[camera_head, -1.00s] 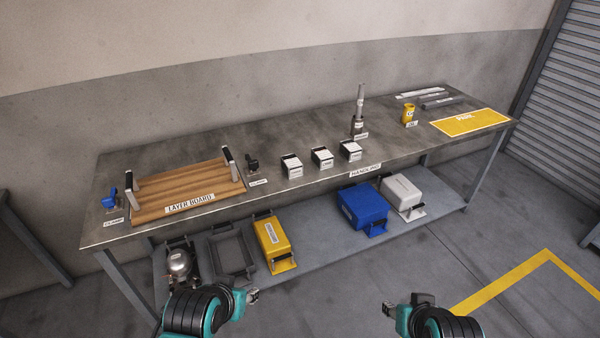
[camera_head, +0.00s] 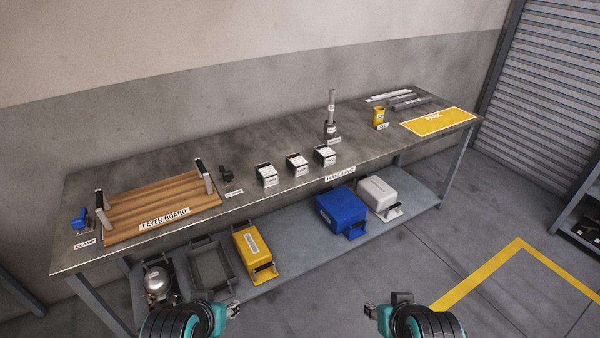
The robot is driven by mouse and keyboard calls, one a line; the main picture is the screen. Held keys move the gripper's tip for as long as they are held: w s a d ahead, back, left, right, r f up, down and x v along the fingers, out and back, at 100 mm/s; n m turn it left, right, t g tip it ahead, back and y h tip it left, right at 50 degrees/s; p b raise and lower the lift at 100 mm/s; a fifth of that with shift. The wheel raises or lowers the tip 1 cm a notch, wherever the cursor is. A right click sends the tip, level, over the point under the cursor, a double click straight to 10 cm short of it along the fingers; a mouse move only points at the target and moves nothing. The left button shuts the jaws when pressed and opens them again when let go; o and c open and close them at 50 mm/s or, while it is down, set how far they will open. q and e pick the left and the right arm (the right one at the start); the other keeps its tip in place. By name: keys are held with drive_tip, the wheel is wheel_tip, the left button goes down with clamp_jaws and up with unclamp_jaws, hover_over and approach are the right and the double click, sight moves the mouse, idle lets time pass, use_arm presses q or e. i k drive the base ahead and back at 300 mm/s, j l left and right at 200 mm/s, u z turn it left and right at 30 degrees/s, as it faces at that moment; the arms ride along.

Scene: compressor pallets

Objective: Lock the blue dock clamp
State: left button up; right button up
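The blue dock clamp (camera_head: 80,218) stands at the left end of the grey workbench (camera_head: 290,198), beside the layer board (camera_head: 150,206). A label reading CLAMP lies in front of it. Its lever position is too small to tell. A similar black clamp (camera_head: 226,174) stands at the right end of the board. My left gripper (camera_head: 234,310) is low in the view, in front of the bench and far from the blue clamp. My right gripper (camera_head: 370,312) is also low, farther right, over the floor. Both grippers are small and seen from the side; nothing shows in them.
Several white-topped blocks (camera_head: 297,166), a grey upright tool (camera_head: 331,115), a yellow cup (camera_head: 379,118) and a yellow mat (camera_head: 438,122) are on the bench. The lower shelf (camera_head: 285,275) holds a yellow case (camera_head: 252,250), a blue case (camera_head: 340,212) and a white case (camera_head: 380,195). Open floor lies right.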

sight(80, 223)
drive_tip(key=u, duration=1.6)
